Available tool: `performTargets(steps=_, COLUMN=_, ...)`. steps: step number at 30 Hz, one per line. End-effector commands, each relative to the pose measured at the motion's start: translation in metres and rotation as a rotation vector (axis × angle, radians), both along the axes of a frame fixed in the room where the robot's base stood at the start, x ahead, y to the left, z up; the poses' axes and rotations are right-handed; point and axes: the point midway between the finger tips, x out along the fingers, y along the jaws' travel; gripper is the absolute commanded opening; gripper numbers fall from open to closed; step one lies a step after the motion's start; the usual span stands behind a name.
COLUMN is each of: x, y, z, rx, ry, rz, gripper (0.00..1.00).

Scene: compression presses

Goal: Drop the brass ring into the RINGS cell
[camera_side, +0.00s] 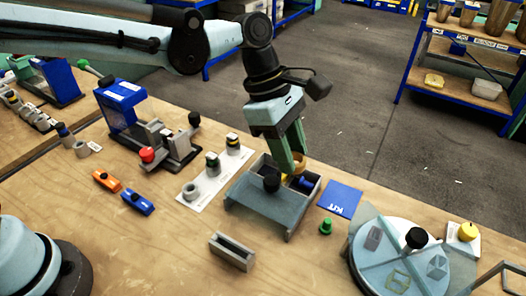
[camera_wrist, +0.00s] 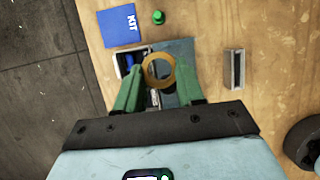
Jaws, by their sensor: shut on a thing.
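A brass ring (camera_wrist: 159,54) is gripped between the two green fingers of my gripper (camera_wrist: 160,75) in the wrist view. In the side view my gripper (camera_side: 292,166) hangs over the back part of a divided grey box (camera_side: 318,190), and a little of the ring shows beside the fingers. A grey-blue lid (camera_side: 262,206) with a black knob covers the front of the box. A blue piece (camera_side: 305,182) lies in an open cell at the right. I cannot read any RINGS label, and the fingers hide part of the cells.
A blue KIT mat (camera_side: 340,198) and a green peg (camera_side: 326,226) lie right of the box. A grey slotted block (camera_side: 232,251) stands in front. A round covered turntable (camera_side: 398,258) is at the right. A blue press (camera_side: 130,105) and a white strip (camera_side: 215,178) with parts are left.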

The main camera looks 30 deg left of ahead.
Motion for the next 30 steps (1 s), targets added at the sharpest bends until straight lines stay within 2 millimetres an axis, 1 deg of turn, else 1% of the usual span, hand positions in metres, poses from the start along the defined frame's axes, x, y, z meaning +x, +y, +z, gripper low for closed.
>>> performTargets(steps=1, x=0.016, y=0.014, z=0.004, rx=-0.003, ry=0.001, rz=0.009, gripper=0.09)
performTargets(steps=3, x=0.031, y=0.03, z=0.007, rx=-0.006, ry=0.001, rz=0.006, gripper=0.09)
performTargets(steps=6, x=0.046, y=0.048, z=0.012, rx=-0.011, ry=0.0, rz=0.002, gripper=0.09)
performTargets(steps=9, x=0.054, y=0.06, z=0.015, rx=-0.015, ry=0.0, rz=-0.001, gripper=0.09)
performTargets(steps=14, x=0.059, y=0.065, z=0.012, rx=-0.017, ry=-0.002, rz=-0.004, gripper=0.09)
performTargets(steps=17, x=0.059, y=0.065, z=0.003, rx=-0.017, ry=-0.002, rz=-0.005, gripper=0.09)
performTargets(steps=24, x=0.058, y=0.065, z=-0.024, rx=-0.017, ry=-0.002, rz=-0.005, gripper=0.09)
performTargets(steps=30, x=0.058, y=0.065, z=-0.04, rx=-0.017, ry=-0.002, rz=-0.005, gripper=0.09)
